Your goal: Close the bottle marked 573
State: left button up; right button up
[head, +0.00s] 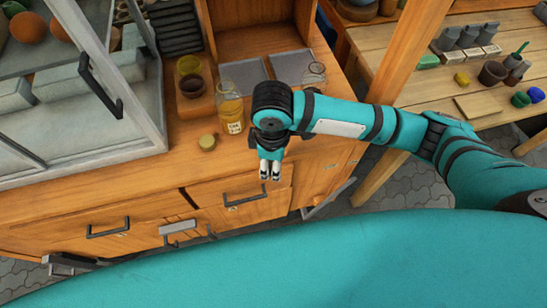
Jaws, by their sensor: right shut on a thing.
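A glass bottle (230,110) with yellow contents and a pale label stands upright on the wooden counter; the label is too small to read surely. A small round yellow-green lid-like piece (207,142) lies on the counter at its lower left, apart from it. My right gripper (269,174) points down, right of and nearer than the bottle, near the counter's front edge. Its fingers are close together on something too small to make out. A clear glass vessel (315,76) stands further back to the right. My left gripper is not in view.
Amber and brown jars (190,78) stand behind the bottle, and grey panels (243,74) lie behind it. A glass-walled cabinet (95,95) closes off the left. Drawers with handles (108,228) are below. A side table (470,70) at right holds several small items.

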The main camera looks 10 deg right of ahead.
jog(key=d+r+m, duration=1.1)
jog(key=r+m, duration=0.1)
jog(key=m, duration=0.1)
jog(key=shift+d+r+m, duration=0.15)
jog(key=shift+d+m, duration=0.25)
jog(key=shift+s, duration=0.1)
